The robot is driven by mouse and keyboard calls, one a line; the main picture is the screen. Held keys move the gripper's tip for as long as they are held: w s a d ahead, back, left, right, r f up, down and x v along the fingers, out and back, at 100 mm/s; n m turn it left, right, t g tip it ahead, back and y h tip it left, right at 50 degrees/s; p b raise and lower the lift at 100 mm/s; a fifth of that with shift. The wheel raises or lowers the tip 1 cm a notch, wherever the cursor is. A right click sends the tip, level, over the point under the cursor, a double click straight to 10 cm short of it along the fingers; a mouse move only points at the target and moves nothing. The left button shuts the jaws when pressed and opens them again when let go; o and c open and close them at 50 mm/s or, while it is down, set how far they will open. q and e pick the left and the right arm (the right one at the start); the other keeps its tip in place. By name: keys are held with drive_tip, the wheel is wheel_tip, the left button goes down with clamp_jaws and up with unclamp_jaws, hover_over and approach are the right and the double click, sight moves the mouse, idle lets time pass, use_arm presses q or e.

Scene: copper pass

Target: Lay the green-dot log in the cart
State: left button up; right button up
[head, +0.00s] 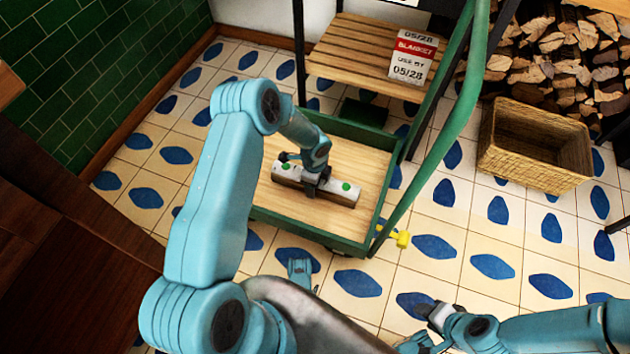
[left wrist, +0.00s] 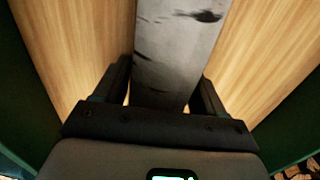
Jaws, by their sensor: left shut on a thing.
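The green-dot log (head: 343,188) is a pale, birch-like log with green dots on it. It is over the wooden bed of the green cart (head: 366,153), within its sides; I cannot tell whether it touches the bed. My left gripper (head: 317,188) reaches down from above and is shut around the log's middle. In the left wrist view the log's grey-white bark (left wrist: 175,55) runs between the two dark fingers, with the bed's boards (left wrist: 75,40) on both sides. My right gripper (head: 428,322) is low at the right, away from the cart; its jaw opening is unclear.
A slatted wooden shelf (head: 350,55) with a labelled card (head: 412,58) stands behind the cart. A woven basket (head: 535,145) sits on the tiles at right, near stacked firewood (head: 560,45). The cart's green handle (head: 455,120) slants up beside the bed.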

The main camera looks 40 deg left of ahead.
use_arm(q)
drive_tip(key=o, duration=1.6)
